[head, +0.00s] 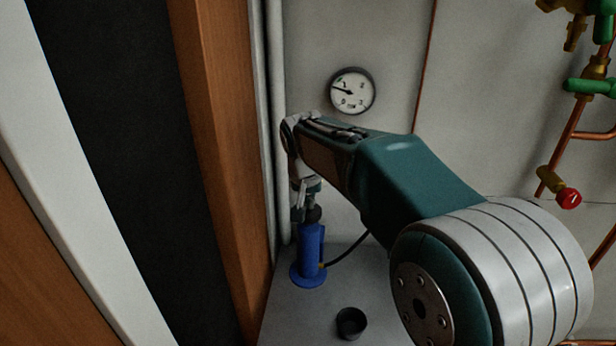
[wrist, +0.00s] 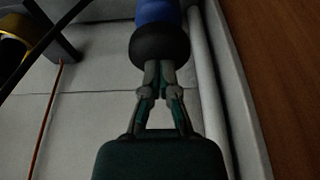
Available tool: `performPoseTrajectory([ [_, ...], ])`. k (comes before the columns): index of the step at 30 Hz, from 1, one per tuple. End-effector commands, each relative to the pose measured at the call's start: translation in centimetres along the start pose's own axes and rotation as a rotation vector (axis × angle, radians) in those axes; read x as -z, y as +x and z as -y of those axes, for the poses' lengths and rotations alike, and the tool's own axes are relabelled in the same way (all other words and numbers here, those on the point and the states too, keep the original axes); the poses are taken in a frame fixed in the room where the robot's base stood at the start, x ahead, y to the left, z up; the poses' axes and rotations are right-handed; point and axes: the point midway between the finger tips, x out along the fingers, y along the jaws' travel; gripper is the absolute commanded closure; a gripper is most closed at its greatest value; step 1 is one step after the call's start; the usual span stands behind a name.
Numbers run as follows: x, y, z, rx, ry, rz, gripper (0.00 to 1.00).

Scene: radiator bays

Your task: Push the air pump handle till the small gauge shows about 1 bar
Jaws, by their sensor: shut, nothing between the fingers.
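The blue air pump (head: 311,244) stands upright on the grey floor, with a thin black hose leaving its base. Its dark round handle knob (head: 314,214) sits at the top, just above the blue body. My gripper (head: 302,208) points down at the knob and partly covers it. In the wrist view my gripper (wrist: 160,68) is shut and empty, its fingertips at the dark knob (wrist: 160,46) and seemingly touching it. The small gauge (head: 352,91) on the wall has a white face; its needle points left and slightly up, between 0 and 1.
A wooden post (head: 215,150) and a pale vertical pipe (head: 272,120) stand close left of the pump. A small black cup (head: 351,322) sits on the floor in front. Copper pipes with a red-capped valve (head: 569,198) are at the right.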

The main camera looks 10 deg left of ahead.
Motion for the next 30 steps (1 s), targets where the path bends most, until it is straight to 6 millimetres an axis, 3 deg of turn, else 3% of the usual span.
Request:
performPoseTrajectory([
  [2,-0.4,0.4,-0.1,-0.007,-0.002,0.018,1.00],
  [5,-0.4,-0.7,0.0,-0.006,-0.002,0.016,1.00],
  [15,-0.1,-7.9,0.0,-0.001,-0.001,0.004,1.00],
  [21,0.0,-11.0,0.1,0.000,-0.001,0.001,1.00],
  [30,0.0,-11.9,0.1,-0.001,-0.001,0.001,1.00],
])
